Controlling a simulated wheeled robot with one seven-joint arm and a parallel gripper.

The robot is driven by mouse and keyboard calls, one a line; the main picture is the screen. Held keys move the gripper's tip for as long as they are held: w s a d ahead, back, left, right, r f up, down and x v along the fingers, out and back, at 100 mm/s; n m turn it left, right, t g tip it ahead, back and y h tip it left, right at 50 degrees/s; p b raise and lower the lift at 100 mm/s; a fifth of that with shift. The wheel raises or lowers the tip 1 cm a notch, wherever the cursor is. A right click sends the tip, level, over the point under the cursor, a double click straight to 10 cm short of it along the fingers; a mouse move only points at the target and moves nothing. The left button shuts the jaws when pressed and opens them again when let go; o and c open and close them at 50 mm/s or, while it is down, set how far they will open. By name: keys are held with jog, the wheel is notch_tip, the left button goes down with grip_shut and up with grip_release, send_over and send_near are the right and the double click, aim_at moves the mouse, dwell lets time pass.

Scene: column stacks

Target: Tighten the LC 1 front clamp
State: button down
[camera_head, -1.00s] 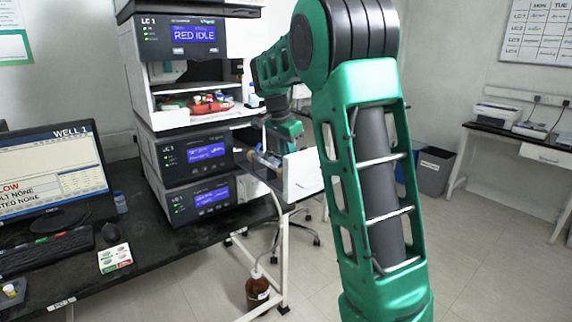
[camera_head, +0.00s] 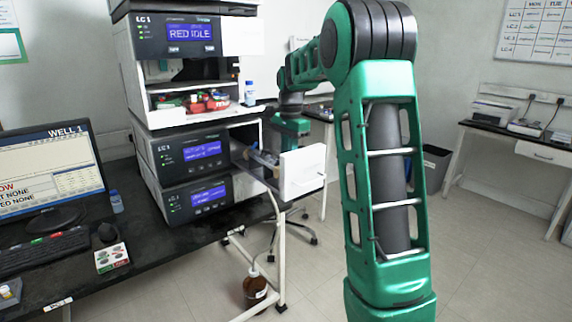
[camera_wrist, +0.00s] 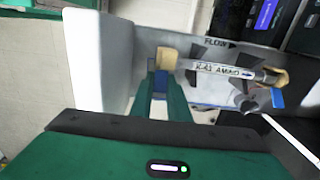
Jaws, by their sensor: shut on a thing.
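The LC 1 front clamp (camera_wrist: 161,82) shows as a blue piece in the wrist view, by the tan end fitting (camera_wrist: 167,57) nearest the white drawer front (camera_wrist: 88,60). My gripper (camera_wrist: 161,92) is shut on this clamp, its green fingers on either side. A labelled column (camera_wrist: 225,70) runs right from this fitting to another tan fitting (camera_wrist: 277,78) with blue beside it. In the head view, the open drawer with its white front (camera_head: 303,172) sticks out of the LC 1 stack (camera_head: 190,150). My fingertips are hidden there, and the clamp's tightness cannot be told.
Red and other small items (camera_head: 205,101) lie in the stack's open bay, with a small bottle (camera_head: 250,93) at its right. A monitor (camera_head: 50,165) and keyboard (camera_head: 40,248) stand on the bench. A brown bottle (camera_head: 255,287) is on the floor.

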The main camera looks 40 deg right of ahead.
jog(key=shift+f, duration=0.1)
jog(key=c, duration=1.7)
grip_release()
notch_tip(320, 180, up, 11)
jog(key=shift+w+d+f, duration=0.1)
